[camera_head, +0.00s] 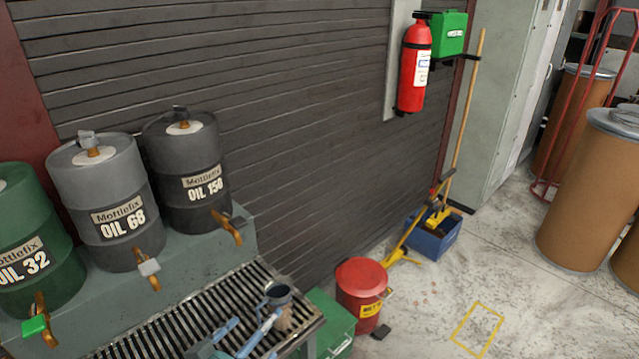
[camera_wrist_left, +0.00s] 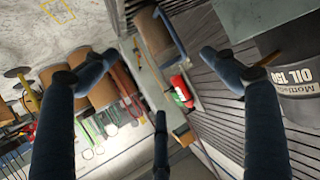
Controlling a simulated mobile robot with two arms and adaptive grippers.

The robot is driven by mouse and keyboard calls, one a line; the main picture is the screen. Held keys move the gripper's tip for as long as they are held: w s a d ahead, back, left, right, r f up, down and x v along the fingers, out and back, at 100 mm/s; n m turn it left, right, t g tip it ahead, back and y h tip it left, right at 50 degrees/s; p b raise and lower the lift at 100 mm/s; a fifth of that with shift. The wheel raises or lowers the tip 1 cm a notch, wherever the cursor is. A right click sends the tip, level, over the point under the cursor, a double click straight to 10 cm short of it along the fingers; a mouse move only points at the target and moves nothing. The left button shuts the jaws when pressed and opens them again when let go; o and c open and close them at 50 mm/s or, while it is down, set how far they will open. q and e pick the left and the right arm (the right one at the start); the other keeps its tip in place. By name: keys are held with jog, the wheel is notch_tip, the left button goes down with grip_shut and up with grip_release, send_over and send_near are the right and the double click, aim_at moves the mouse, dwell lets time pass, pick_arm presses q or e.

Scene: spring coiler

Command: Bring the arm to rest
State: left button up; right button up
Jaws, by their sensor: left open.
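My left gripper (camera_head: 243,332) shows at the bottom of the head view as light blue fingers over the slatted metal grate (camera_head: 190,322). In the left wrist view its dark blue fingers (camera_wrist_left: 152,75) are spread wide, with nothing held between them. A small blue-grey, cup-like thing (camera_head: 279,294) with a tan part shows close to the fingers above the grate; whether it touches them I cannot tell. My right gripper is in neither view.
Oil drums marked 32 (camera_head: 38,268), 68 (camera_head: 105,200) and 150 (camera_head: 190,160) stand on a green-grey ledge behind the grate. A red bin (camera_head: 360,290) stands beside the grate. A fire extinguisher (camera_head: 414,68) hangs on the wall. Floor around the yellow square (camera_head: 478,328) is clear.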

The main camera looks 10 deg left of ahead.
pick_arm(q)
jog(key=s+a+f+g+y, duration=0.1)
jog(key=s+f+g, duration=0.4)
jog(key=s, duration=0.5)
jog(key=s+a+f+g+y, duration=0.1)
jog(key=s+f+g, duration=0.45)
jog(key=s, duration=0.35)
notch_tip(320, 180, down, 25)
jog(key=s, duration=0.1)
jog(key=s+a+f+g, duration=0.1)
jog(key=s+a+f, duration=0.1)
jog(key=s+f, duration=1.6)
jog(key=shift+a+g+y, duration=0.3)
jog(key=shift+a+g, duration=0.05)
jog(key=shift+a, duration=0.05)
